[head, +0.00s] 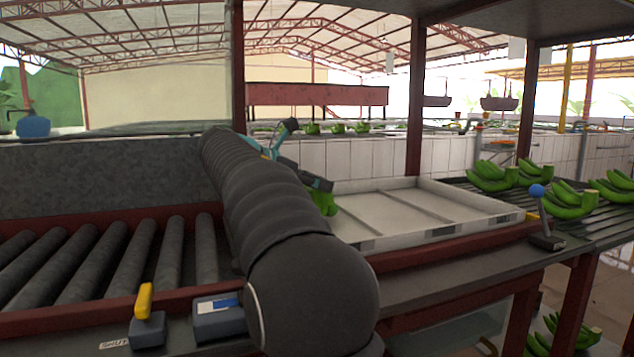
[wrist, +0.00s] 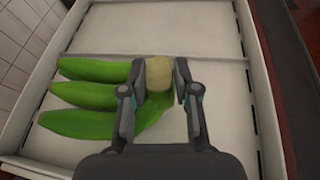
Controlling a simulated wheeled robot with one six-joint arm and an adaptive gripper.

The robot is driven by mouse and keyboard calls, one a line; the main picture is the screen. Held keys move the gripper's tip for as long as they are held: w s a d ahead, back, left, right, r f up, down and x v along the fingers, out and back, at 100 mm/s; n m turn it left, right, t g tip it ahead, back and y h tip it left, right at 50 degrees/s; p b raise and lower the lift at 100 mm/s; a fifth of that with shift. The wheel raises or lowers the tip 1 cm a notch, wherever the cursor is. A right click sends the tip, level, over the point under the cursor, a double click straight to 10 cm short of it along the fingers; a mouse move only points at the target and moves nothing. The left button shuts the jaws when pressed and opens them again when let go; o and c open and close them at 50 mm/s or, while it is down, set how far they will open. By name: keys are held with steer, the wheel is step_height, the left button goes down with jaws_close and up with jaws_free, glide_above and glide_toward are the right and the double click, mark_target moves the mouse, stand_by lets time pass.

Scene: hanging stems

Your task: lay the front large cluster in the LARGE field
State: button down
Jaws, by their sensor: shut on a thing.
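My gripper (wrist: 159,92) is shut on the pale cut crown (wrist: 158,72) of a green banana cluster (wrist: 88,96). The cluster is over the near-left field of the white divided tray (head: 445,233), on the near side of a divider (wrist: 150,57). I cannot tell whether it touches the floor. No field label is readable.
More banana clusters (head: 570,203) lie on the slatted rack at the right. A blue-knobbed lever (head: 541,215) stands by the tray's right corner. A roller conveyor (head: 125,262) is at the left, with a yellow-handled lever (head: 146,305). The visible rest of the tray is empty.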

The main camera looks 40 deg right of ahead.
steer(key=shift+f, duration=0.25)
stand_by(0.4)
steer(key=c, duration=0.9)
jaws_free()
steer(key=shift+o, duration=0.6)
steer(key=shift+f, duration=0.2)
steer(key=v, duration=1.2)
steer(key=shift+r, duration=0.2)
